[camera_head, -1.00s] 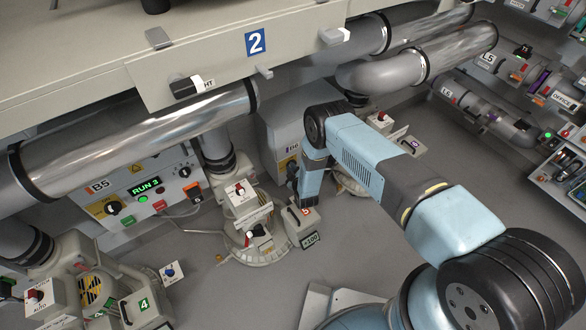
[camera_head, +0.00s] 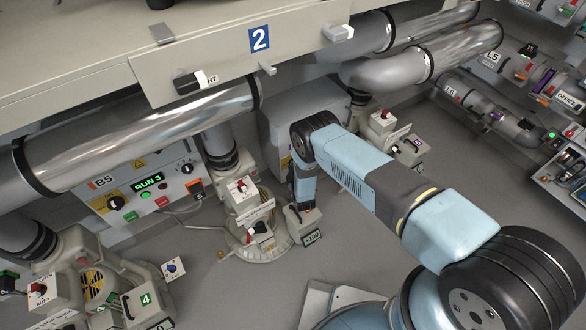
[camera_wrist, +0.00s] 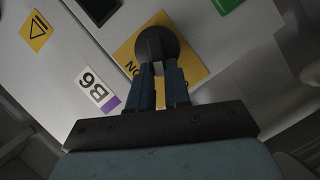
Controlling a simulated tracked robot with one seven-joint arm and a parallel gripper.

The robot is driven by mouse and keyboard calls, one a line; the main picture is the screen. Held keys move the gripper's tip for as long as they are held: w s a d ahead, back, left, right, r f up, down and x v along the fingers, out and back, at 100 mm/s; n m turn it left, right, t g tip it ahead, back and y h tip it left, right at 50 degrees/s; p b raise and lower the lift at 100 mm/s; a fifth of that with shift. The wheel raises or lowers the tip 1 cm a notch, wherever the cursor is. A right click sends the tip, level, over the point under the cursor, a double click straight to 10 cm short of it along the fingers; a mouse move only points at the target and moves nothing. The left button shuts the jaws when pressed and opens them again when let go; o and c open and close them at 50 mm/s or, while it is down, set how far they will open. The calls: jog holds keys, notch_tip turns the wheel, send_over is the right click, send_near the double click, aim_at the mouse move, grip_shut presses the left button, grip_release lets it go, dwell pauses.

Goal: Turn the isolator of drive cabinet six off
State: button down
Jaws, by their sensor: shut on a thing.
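Drive cabinet six is the grey cabinet (camera_head: 300,100) behind my arm in the head view. Its front is mostly covered by my arm there. In the wrist view its white face shows a B6 label (camera_wrist: 97,90) and a yellow isolator plate (camera_wrist: 190,68), with lettering partly hidden by my fingers. The isolator's dark round knob (camera_wrist: 157,40) sits on that plate. My gripper (camera_wrist: 158,70) is shut on the knob, with one blue finger on each side of its grip. The head view does not show the fingertips clearly.
Cabinet B5 (camera_head: 145,185), with a RUN 3 display, stands to the left. A grey valve base with a red-topped switch (camera_head: 240,190) and a box marked +100 (camera_head: 303,225) stand close to my arm. Shiny pipes (camera_head: 140,130) run above. The floor (camera_head: 240,290) in front is clear.

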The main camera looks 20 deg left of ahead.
jog(key=c, duration=1.1)
grip_release()
jog(key=shift+s+a, duration=0.15)
